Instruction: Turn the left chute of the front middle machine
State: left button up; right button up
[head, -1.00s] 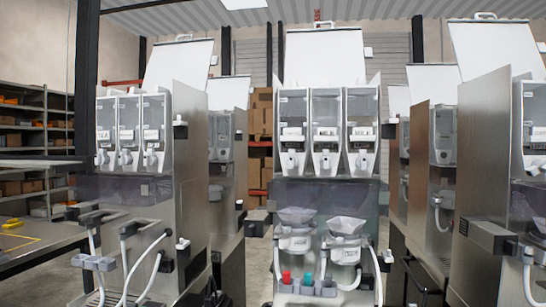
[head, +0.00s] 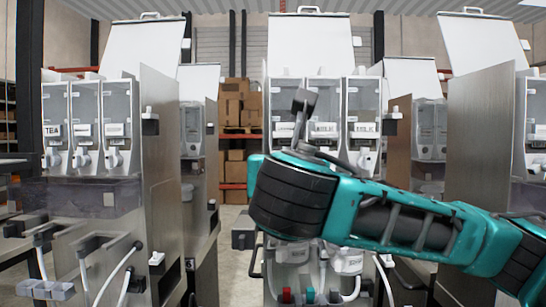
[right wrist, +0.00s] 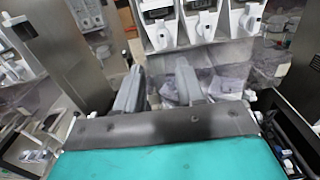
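The front middle machine (head: 364,100) has three clear canisters side by side, with labelled fronts. Its left canister (head: 288,92) shows above my right arm, but in the head view its chute is hidden behind my right gripper (head: 306,125). In the right wrist view the left chute (right wrist: 160,36) is a white spout with a dark opening, hanging upright beside the middle chute (right wrist: 203,24). My right gripper (right wrist: 159,70) has its two grey fingers apart with nothing between them. The fingers are below and in front of the left chute, apparently not touching it. My left gripper is not in view.
Another machine (head: 86,110) stands to the left, and a tall steel panel (head: 480,140) rises to the right. Below the chutes are funnels (right wrist: 228,80) and a clear guard. Cardboard boxes (head: 238,105) are stacked far behind. A narrow gap lies left of the middle machine.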

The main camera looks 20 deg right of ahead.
jog(key=p+x, duration=0.2)
jog(key=x, duration=1)
jog(key=shift+w+d+r, duration=0.3)
jog(key=shift+w, duration=0.05)
jog(key=shift+c, duration=0.2)
grip_shut()
